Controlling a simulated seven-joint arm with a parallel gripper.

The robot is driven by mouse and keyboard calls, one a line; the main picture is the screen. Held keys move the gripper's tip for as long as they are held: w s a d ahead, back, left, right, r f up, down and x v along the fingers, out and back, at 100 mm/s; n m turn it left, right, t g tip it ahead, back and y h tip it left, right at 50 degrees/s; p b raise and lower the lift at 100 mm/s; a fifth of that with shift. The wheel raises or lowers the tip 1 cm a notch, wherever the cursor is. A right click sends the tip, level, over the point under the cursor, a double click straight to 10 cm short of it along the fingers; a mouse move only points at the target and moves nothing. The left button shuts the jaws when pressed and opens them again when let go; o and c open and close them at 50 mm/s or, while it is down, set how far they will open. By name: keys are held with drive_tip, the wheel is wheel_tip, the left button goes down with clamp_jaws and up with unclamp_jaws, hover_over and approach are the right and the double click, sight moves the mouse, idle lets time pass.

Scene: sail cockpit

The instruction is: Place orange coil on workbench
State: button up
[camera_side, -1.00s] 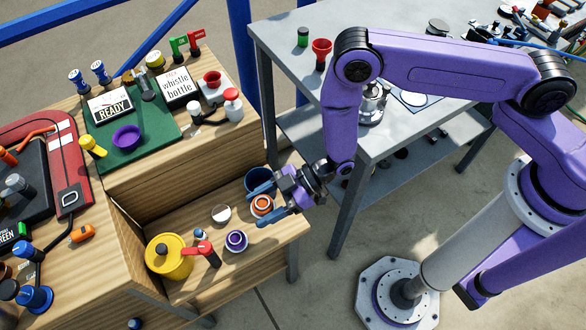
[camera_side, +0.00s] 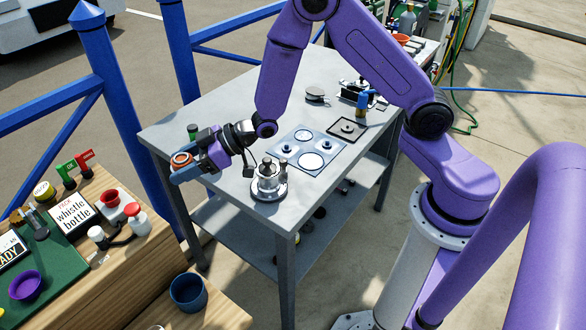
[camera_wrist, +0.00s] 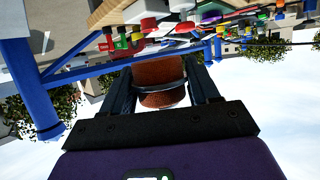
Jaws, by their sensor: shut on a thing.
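My gripper (camera_side: 182,168) is shut on the orange coil (camera_side: 181,160). In the side view they are raised beside the left edge of the grey metal workbench (camera_side: 232,120); I cannot tell whether the coil is over its top or just outside it. In the wrist view, the coil (camera_wrist: 159,74) is a brownish-orange ring between the two dark fingers. The coil is apart from the surfaces around it.
A pale plate with round spots (camera_side: 310,150) and a silver fixture (camera_side: 267,180) stand on the workbench. A green cylinder (camera_side: 192,131) is behind my gripper. The wooden desk (camera_side: 110,265) and blue cup (camera_side: 187,292) are at lower left. The bench's back left is bare.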

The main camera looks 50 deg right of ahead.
drive_tip(key=w+d+r+m+t+h, duration=0.1)
drive_tip(key=d+r+m+h, duration=0.15)
drive_tip(key=d, duration=0.35)
drive_tip(key=w+d+r+m+t+h, duration=0.1)
drive_tip(key=d+r+t, duration=0.1)
drive_tip(key=d+r, duration=0.25)
drive_tip(key=s+d+f+m+t+h, duration=0.1)
drive_tip(key=s+d+f+m+h, duration=0.1)
drive_tip(key=d, duration=0.4)
drive_tip(key=s+d+f+m+h, duration=0.3)
drive_tip(key=s+d+m+h, duration=0.1)
drive_tip(key=s+d+h, duration=0.1)
drive_tip(key=shift+d+f+t, duration=0.2)
drive_tip(key=shift+d+t, duration=0.2)
drive_tip(key=shift+r+m, duration=0.1)
drive_tip(key=shift+m, duration=0.15)
